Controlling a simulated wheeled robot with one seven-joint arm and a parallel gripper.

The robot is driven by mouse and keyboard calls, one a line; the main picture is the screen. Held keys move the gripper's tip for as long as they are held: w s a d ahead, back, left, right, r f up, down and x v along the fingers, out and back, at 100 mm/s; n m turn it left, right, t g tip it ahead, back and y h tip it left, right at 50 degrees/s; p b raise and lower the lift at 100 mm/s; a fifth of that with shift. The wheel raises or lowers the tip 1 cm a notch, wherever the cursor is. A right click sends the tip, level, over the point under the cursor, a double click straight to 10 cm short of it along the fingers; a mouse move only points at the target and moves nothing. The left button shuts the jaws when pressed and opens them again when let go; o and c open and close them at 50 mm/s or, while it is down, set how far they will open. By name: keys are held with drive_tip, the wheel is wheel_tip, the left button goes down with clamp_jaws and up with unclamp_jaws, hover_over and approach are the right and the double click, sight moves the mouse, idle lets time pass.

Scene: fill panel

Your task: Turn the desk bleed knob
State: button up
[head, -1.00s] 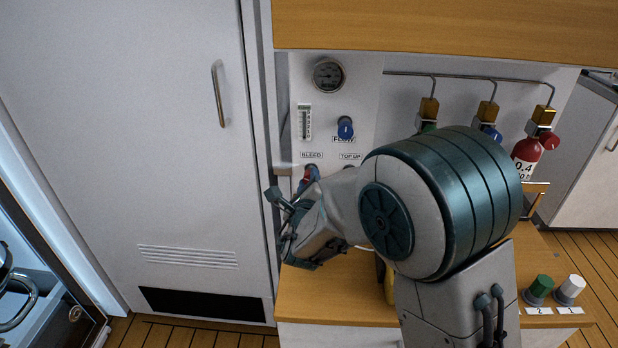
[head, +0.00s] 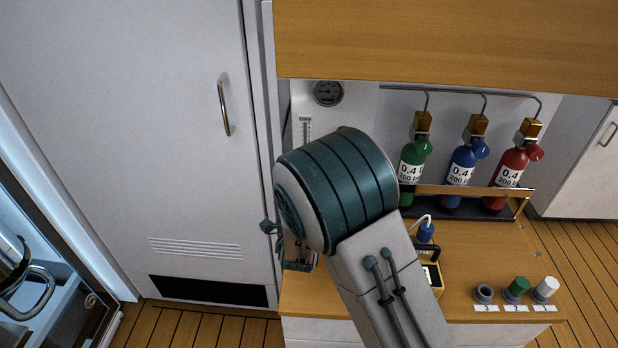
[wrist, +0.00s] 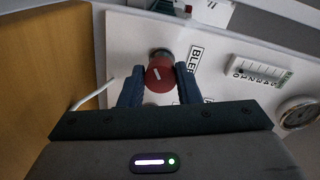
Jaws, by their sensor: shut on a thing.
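The bleed knob (wrist: 160,76) is red with a white mark on its face. It sits on the white panel (wrist: 120,40) beside the "BLEED" label (wrist: 196,56), part of which shows in the wrist view. My gripper (wrist: 160,85) has one blue finger on each side of the knob and is shut on it. The white mark on the knob lies at a slant in that view. In the head view my own arm hides the knob, its label and the gripper's fingertips.
A gauge (head: 328,93) and a scale strip (head: 304,126) are on the panel. Green (head: 413,170), blue (head: 462,170) and red (head: 509,175) bottles stand in a rack at right.

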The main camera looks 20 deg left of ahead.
drive_tip(key=n+p, duration=0.4)
drive_tip(key=p, duration=0.1)
drive_tip(key=shift+a+r+n, duration=0.1)
drive_tip(key=shift+r+n, duration=0.1)
drive_tip(key=shift+n, duration=0.1)
drive_tip(key=n+p, duration=0.1)
drive_tip(key=p, duration=0.1)
drive_tip(key=n+p, duration=0.2)
drive_tip(key=shift+f+n, duration=0.25)
drive_tip(key=shift+n, duration=0.05)
drive_tip(key=o, duration=1)
drive_tip(key=shift+c, duration=0.2)
